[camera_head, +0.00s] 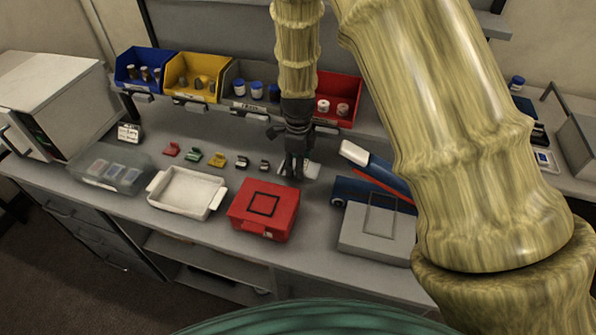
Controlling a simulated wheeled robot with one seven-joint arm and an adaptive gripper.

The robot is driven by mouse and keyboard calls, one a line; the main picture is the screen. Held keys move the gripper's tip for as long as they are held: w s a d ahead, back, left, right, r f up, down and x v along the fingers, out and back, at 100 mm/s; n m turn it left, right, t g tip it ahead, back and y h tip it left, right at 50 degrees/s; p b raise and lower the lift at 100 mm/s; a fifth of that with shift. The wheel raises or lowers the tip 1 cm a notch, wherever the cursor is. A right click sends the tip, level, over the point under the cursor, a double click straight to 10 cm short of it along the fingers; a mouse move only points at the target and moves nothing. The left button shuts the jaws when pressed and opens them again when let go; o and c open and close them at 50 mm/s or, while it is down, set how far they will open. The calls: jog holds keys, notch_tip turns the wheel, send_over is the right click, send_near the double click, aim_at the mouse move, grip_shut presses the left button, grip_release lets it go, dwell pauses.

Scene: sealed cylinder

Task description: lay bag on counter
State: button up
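My gripper (294,168) points down over the middle of the grey counter (130,200), behind the red case. Its fingers look close together, but their tips are small and dark, so I cannot tell whether they are shut. A small pale, flat piece (313,170) shows just right of the fingers and may be the bag. The gripper partly hides it. I cannot tell whether it is held or lies on the counter.
A red case (250,225), white tray (184,205) and clear container (85,172) stand along the front. A blue-and-white device (370,162) and grey box (360,240) are right. Small coloured clips (216,161) line the middle. Bins (185,87) stand behind.

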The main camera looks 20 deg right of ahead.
aim_at(298, 182)
jog(key=shift+w+f, duration=0.1)
jog(key=shift+f, duration=0.15)
jog(key=shift+s+f+p, duration=0.25)
jog(key=shift+f+p, duration=0.2)
jog(key=shift+f, duration=0.45)
jog(key=shift+w+f, duration=0.1)
jog(key=shift+f, duration=1)
jog(key=shift+f, duration=0.2)
jog(key=o, duration=1)
jog(key=shift+r, duration=0.1)
jog(key=shift+r, duration=0.15)
jog(key=shift+r+b, duration=1.7)
jog(key=shift+r, duration=4.25)
